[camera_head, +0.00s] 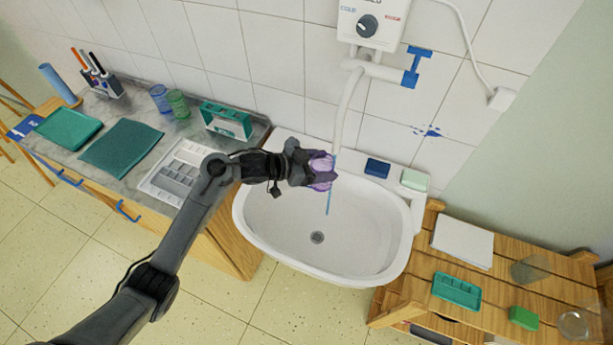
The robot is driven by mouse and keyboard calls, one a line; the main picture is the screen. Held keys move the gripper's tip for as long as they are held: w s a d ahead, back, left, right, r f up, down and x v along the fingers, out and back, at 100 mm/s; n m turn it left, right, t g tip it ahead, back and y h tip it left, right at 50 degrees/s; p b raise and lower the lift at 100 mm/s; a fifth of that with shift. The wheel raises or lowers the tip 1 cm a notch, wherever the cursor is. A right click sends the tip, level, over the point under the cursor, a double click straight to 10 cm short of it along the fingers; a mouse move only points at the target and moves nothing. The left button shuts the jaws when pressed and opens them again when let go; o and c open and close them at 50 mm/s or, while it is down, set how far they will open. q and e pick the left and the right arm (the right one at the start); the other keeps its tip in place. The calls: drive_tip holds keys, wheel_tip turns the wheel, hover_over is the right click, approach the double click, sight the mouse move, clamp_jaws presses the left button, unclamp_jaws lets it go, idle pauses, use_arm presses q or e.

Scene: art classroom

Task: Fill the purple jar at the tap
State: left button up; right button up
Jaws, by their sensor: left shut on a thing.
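My left gripper (314,170) is shut on the purple jar (321,166) and holds it over the back left of the white sink (258,232). The fingers hide part of the jar, and I cannot tell its water level. The white tap spout (347,108) comes down from the wall heater to just above the jar. A thin blue stream (328,203) shows beside and below the jar, ending over the basin. I cannot tell whether any enters the jar. The blue tap handle (411,77) is at the right of the pipe. My right gripper is not in view.
A blue sponge (377,168) and a pale green soap block (414,180) lie on the sink's back ledge. The left counter holds cups, a green box (227,122) and a white palette (176,172). A wooden shelf (405,297) with a teal tray (456,291) stands at right.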

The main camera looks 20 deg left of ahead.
sight(333, 164)
use_arm(q)
drive_tip(key=shift+w+d, duration=0.45)
drive_tip(key=shift+d, duration=0.25)
drive_tip(key=shift+w+d, duration=0.4)
drive_tip(key=shift+d, duration=0.25)
idle(6.7)
